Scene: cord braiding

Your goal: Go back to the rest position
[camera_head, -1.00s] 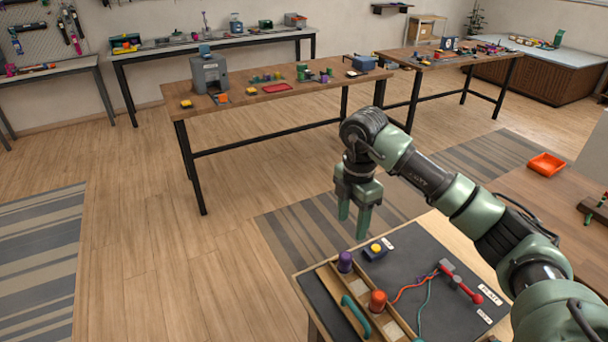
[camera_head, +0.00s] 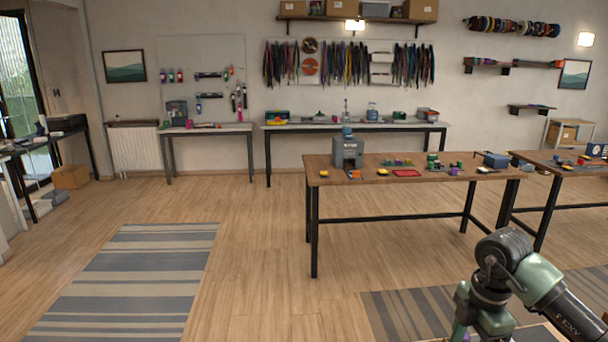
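My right arm comes in at the lower right of the head view. Its gripper (camera_head: 482,322) points down at the bottom edge, and its fingertips are cut off, so I cannot tell whether it is open or shut. A sliver of a pale wooden surface (camera_head: 541,333) shows below the arm. The braiding board, its cord spools and the cords are out of the frame. My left gripper is not in view.
A wooden table (camera_head: 450,181) with a grey machine (camera_head: 348,150) and small parts stands ahead. Another table (camera_head: 530,157) is at the right. A striped rug (camera_head: 130,280) lies at the left. The floor between is clear.

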